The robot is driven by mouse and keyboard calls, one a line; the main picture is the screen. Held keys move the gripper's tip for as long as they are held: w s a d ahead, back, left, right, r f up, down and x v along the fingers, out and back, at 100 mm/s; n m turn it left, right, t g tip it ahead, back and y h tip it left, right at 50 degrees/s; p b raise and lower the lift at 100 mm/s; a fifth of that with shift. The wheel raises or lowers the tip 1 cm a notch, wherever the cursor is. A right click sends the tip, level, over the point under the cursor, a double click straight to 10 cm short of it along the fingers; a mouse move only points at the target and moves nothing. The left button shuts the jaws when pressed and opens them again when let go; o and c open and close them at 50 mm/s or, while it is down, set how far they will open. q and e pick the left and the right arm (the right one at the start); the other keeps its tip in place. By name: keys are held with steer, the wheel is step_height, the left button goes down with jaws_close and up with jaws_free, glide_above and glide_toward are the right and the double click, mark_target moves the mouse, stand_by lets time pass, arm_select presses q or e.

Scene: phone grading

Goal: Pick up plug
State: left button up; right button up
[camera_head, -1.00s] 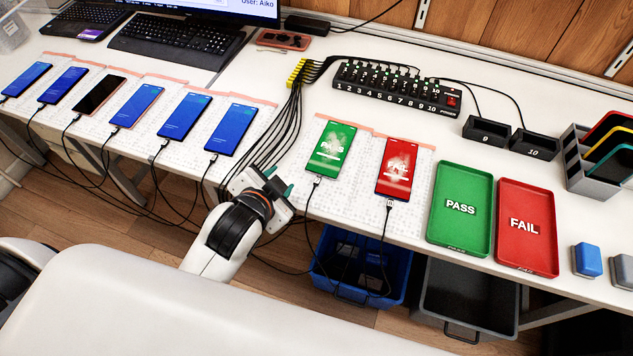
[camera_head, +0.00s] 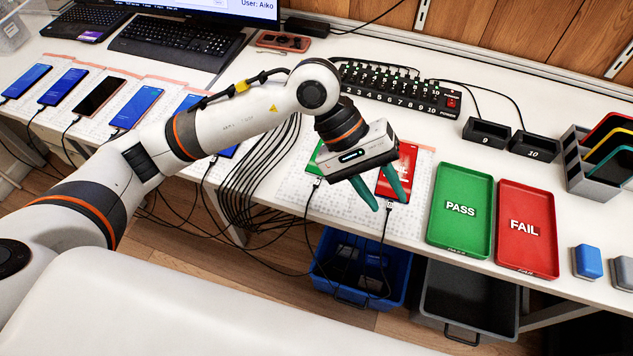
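My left gripper (camera_head: 389,205) reaches across the table from the left. Its two teal fingers are open and apart, with their tips near the bottom end of the red-screen phone (camera_head: 407,162). A small plug (camera_head: 390,202) on a black cable shows between the fingertips; I cannot tell whether the fingers touch it. The green-screen phone (camera_head: 316,160) lies to the left, mostly hidden by the gripper, with its own plug (camera_head: 316,182) at its lower end. My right gripper is not in view.
A green PASS tray (camera_head: 460,232) and a red FAIL tray (camera_head: 527,252) lie right of the gripper. A numbered charging hub (camera_head: 385,100) stands behind. Loose cables (camera_head: 250,185) hang at the table's front edge. A blue bin (camera_head: 340,295) stands below. Several blue-screen phones (camera_head: 137,107) lie left.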

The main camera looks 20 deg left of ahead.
arm_select(q)
steer(key=w+a+f+m+t+y, duration=0.1)
steer(key=w+a+y, duration=0.25)
steer(key=a, duration=0.25)
steer(key=w+a+m+t+y, duration=0.2)
steer(key=w+a+y, duration=0.15)
steer(key=a, duration=0.35)
steer(key=y, duration=0.1)
glide_above(315, 186)
steer(key=f, duration=0.6)
steer(key=shift+s+f+p, duration=0.1)
steer(key=shift+s+p, duration=0.15)
steer(key=shift+p, duration=0.15)
steer(key=f, duration=0.4)
steer(key=f+p, duration=0.1)
steer(key=shift+w+f, duration=0.25)
steer(key=shift+f, duration=0.15)
steer(key=shift+f+b, duration=0.25)
steer(key=shift+b, duration=0.35)
steer(key=shift+c, duration=0.3)
jaws_close()
